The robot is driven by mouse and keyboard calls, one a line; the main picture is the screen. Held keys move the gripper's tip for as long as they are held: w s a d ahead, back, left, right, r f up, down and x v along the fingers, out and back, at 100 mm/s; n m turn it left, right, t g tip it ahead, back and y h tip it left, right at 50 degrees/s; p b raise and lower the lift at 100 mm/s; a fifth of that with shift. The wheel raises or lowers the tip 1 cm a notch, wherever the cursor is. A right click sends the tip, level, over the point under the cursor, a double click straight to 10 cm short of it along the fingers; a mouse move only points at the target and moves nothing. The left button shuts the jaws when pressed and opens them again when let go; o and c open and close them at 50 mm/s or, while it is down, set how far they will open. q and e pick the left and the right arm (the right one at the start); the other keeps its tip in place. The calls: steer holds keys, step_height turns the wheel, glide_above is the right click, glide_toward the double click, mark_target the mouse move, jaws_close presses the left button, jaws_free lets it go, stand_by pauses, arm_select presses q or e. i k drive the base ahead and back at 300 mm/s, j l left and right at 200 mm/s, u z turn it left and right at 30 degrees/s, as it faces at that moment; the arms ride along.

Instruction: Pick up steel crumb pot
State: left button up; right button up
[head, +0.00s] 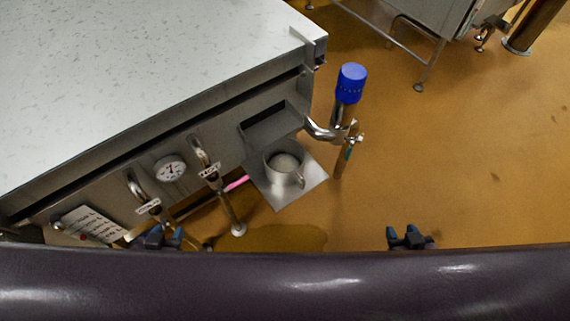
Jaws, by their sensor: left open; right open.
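The steel crumb pot (298,179) stands upright on a small square steel shelf (286,196) at the side of the large table. It looks like a mug with a side handle and holds something pale. My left gripper (165,236) is open at the lower left, below the table's front panel and well left of the pot. My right gripper (407,236) is open at the lower right, over the floor, apart from the pot. The lower parts of both grippers are hidden behind a dark rounded edge at the bottom.
A blue-capped pipe (351,84) with a valve stands just right of the pot. The table's front panel has a dial gauge (170,169), valve handles, pipes and a notice (90,225). The orange floor (480,150) at the right is clear.

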mark_target(290, 145)
steer(key=k+j, duration=0.4)
steer(key=k+j+z, duration=0.1)
steer(key=k+j, duration=0.3)
steer(key=j, duration=0.2)
